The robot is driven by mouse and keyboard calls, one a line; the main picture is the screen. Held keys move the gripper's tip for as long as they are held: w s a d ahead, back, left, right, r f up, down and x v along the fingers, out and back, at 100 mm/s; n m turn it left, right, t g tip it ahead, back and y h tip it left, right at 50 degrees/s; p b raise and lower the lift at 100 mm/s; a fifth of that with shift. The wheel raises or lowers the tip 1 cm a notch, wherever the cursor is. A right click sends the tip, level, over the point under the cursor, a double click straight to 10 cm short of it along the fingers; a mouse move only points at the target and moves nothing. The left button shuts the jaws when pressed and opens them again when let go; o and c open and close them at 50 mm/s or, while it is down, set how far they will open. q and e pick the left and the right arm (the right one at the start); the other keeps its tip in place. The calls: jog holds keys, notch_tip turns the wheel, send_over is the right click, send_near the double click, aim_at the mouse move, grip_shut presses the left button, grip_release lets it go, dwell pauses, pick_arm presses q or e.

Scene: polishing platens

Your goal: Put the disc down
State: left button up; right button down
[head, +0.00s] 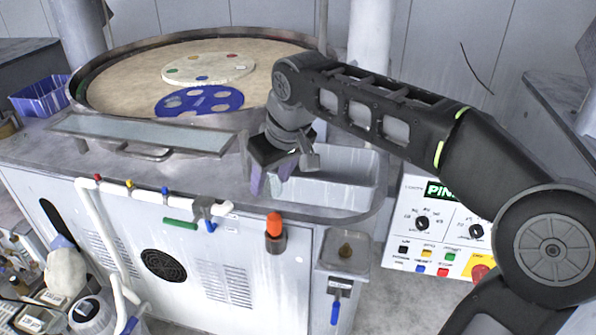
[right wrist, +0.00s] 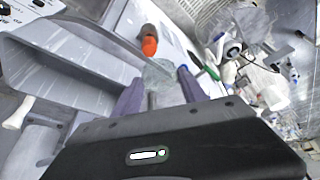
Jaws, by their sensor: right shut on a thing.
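My right gripper (head: 270,180) is over the front edge of the machine's top, just left of the grey basin. In the right wrist view its two purple fingers (right wrist: 159,98) are shut on a small, pale grey-green disc (right wrist: 160,72), which shows between and beyond the fingertips. In the head view the held disc cannot be made out. On the round platen (head: 120,95) lie a white plate with coloured dots (head: 208,66) and a blue carrier with holes (head: 232,99). My left gripper is not in view.
A shallow glass-topped tray (head: 140,132) lies to the left. An orange knob (head: 274,225) and a small grey cup shelf (head: 345,262) are on the front. A control panel (head: 435,225) stands at the right.

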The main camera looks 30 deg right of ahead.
jog(key=w+a+f, duration=0.2)
jog(key=a+f, duration=0.2)
jog(key=f, duration=0.4)
jog(key=w+a+f+m, duration=0.1)
jog(key=w+a+f, duration=0.1)
jog(key=a+f, duration=0.3)
jog(key=x, duration=0.3)
jog(key=shift+s, duration=0.15)
